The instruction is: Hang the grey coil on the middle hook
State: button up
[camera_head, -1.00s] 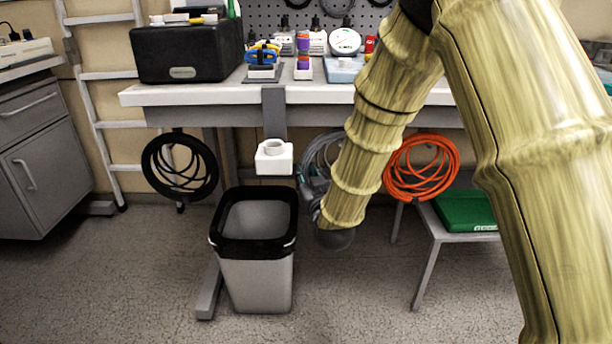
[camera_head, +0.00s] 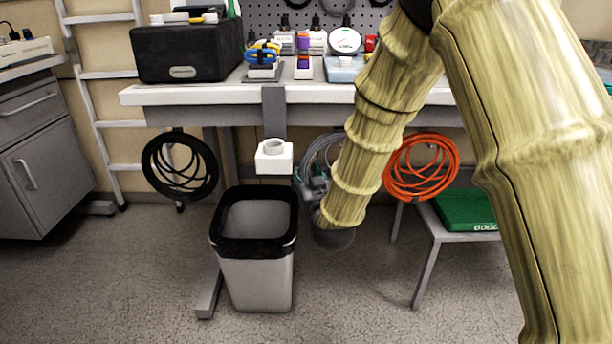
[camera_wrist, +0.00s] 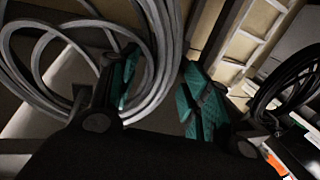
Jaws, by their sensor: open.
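The grey coil (camera_head: 318,152) hangs below the table's front edge, between a black coil and an orange coil, partly hidden behind my arm. In the wrist view the grey coil (camera_wrist: 150,45) shows as several loose loops. My gripper (camera_wrist: 162,82) is open, with teal finger pads. Its left finger lies over the inside of the loops and its right finger is outside them, so the coil's right-hand strands run between the fingers. In the head view my gripper (camera_head: 310,182) is mostly hidden by my arm. I cannot make out the middle hook.
The black coil (camera_head: 157,163) hangs left and the orange coil (camera_head: 388,178) right. A white block with a ring (camera_head: 274,165) sits at the table front, above a bin (camera_head: 255,275). A green case (camera_head: 465,212) lies on a low stand at right. A ladder (camera_head: 97,76) stands at left.

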jog(key=v, duration=1.1)
jog(key=s+d+f+m+g+h, duration=0.1)
jog(key=s+d+f+g, duration=0.25)
jog(key=f, duration=0.65)
jog(key=s+d+f+g+h, duration=0.1)
jog(key=s+d+f+g, duration=0.3)
jog(key=f, duration=0.6)
jog(key=s+d+f+m+g+h, duration=0.1)
jog(key=s+d+f, duration=0.2)
jog(key=s+f, duration=0.45)
jog(key=s+d+f+m+g+h, duration=0.1)
jog(key=s+d+f+g, duration=0.35)
jog(key=s+f, duration=0.65)
jog(key=s+d+f+g, duration=0.45)
jog(key=s+f, duration=0.25)
jog(key=s, duration=0.7)
notch_tip(320, 180, up, 38)
jog(key=p, duration=3.8)
jog(key=shift+s+d+p, duration=0.15)
jog(key=shift+s+p, duration=0.25)
